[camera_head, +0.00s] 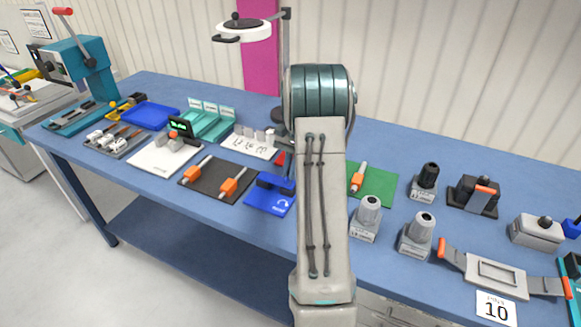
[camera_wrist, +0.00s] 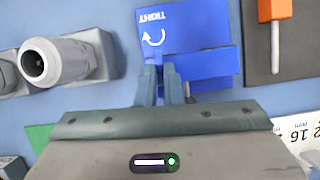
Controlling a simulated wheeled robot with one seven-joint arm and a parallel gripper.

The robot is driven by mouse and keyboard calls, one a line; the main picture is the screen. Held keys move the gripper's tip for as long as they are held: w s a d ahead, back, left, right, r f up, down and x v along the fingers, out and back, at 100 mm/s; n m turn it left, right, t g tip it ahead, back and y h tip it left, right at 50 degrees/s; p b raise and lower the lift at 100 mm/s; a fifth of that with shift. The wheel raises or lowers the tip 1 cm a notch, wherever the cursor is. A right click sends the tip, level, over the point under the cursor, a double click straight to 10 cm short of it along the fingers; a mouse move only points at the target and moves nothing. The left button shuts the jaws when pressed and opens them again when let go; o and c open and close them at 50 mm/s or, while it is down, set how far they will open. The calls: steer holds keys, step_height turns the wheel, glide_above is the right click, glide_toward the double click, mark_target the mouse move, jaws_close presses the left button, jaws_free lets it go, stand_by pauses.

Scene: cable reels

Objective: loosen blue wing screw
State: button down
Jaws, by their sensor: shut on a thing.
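The blue wing screw (camera_wrist: 207,63) shows in the wrist view as a flat blue wing lying across a blue plate (camera_wrist: 188,12). The plate bears the word TIGHT and a curved arrow, seen upside down. My gripper (camera_wrist: 161,72) is shut on the left part of the wing. My arm hides most of my gripper there.
A dark mat with orange-handled tools (camera_head: 215,183) lies left of the plate. A green mat (camera_head: 377,187) and grey knobbed blocks (camera_head: 367,218) stand to the right of my arm. In the wrist view a grey cylinder (camera_wrist: 52,62) stands close on the left.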

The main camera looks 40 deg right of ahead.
steer(key=n, duration=0.2)
steer(key=n+g+h, duration=0.1)
steer(key=n, duration=0.2)
steer(key=shift+w+a+n+g+h+p, duration=0.1)
steer(key=shift+w+n+g+h+p, duration=0.05)
steer(key=shift+n+g+h+p, duration=0.2)
steer(key=n+h, duration=0.1)
steer(key=n, duration=0.1)
steer(key=n+h, duration=0.1)
steer(key=n, duration=0.2)
steer(key=shift+a+n+g, duration=0.15)
steer(key=shift+n+g, duration=0.1)
steer(key=shift+g, duration=0.1)
steer(key=n, duration=0.2)
steer(key=n+h, duration=0.1)
steer(key=n, duration=0.1)
steer(key=shift+a+h, duration=0.1)
steer(key=shift+h, duration=0.15)
steer(key=shift+n+h+b, duration=0.4)
steer(key=shift+n+h, duration=0.2)
steer(key=shift+n, duration=1.1)
steer(key=c, duration=1.6)
jaws_free()
steer(key=shift+o, duration=0.2)
steer(key=shift+a, duration=0.1)
